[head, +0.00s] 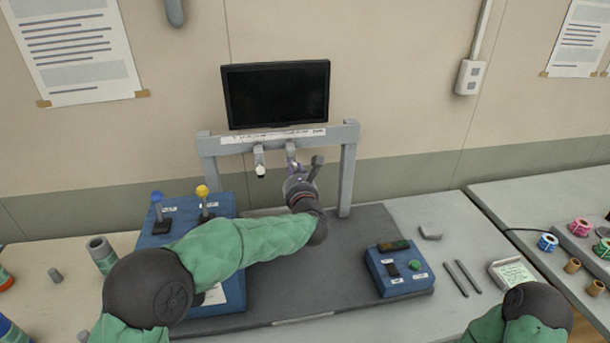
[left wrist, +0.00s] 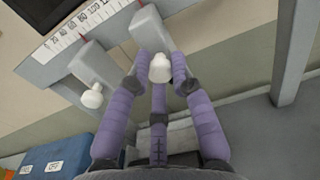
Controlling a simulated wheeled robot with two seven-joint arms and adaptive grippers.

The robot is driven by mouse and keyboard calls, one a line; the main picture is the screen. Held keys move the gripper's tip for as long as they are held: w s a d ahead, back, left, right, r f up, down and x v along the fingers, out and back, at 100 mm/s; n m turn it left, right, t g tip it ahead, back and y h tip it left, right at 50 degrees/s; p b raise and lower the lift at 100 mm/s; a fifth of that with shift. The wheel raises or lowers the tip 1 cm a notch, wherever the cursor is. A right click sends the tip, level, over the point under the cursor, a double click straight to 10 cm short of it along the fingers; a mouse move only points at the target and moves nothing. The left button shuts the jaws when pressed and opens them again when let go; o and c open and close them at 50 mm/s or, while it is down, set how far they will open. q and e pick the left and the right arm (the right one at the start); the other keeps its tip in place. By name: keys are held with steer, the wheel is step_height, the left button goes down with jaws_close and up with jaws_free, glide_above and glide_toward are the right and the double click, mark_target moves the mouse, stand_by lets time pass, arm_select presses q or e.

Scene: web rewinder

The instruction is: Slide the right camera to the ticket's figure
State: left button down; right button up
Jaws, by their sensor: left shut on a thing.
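My left gripper (head: 295,170) reaches up to the grey crossbeam of the stand. In the left wrist view its purple fingers (left wrist: 160,72) are shut on the white knob of the right camera (left wrist: 150,28), which also shows in the head view (head: 291,148). The left camera (head: 259,158) hangs from the beam to its left, its white knob free in the left wrist view (left wrist: 92,97). A white scale (head: 272,136) with figures runs along the beam; the exact reading is unclear. A small paper in a tray (head: 493,270) may be the ticket; its writing is unreadable. My right gripper is out of view.
A dark monitor (head: 276,94) stands above the beam. A blue panel with blue and yellow levers (head: 204,200) is left of the stand. A blue button box (head: 398,284) sits at right on the dark mat. Two dark rods (head: 461,276) lie beyond it.

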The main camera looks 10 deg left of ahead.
arm_select(q)
steer(key=shift+s+a+r, duration=0.2)
steer(key=shift+a+r, duration=0.1)
steer(key=shift+a, duration=0.35)
steer(key=c, duration=1.1)
jaws_free()
steer(key=shift+s+d+f, duration=0.1)
steer(key=shift+f, duration=0.05)
steer(key=v, duration=1.1)
steer(key=shift+s+d, duration=0.15)
steer(key=shift+s, duration=0.25)
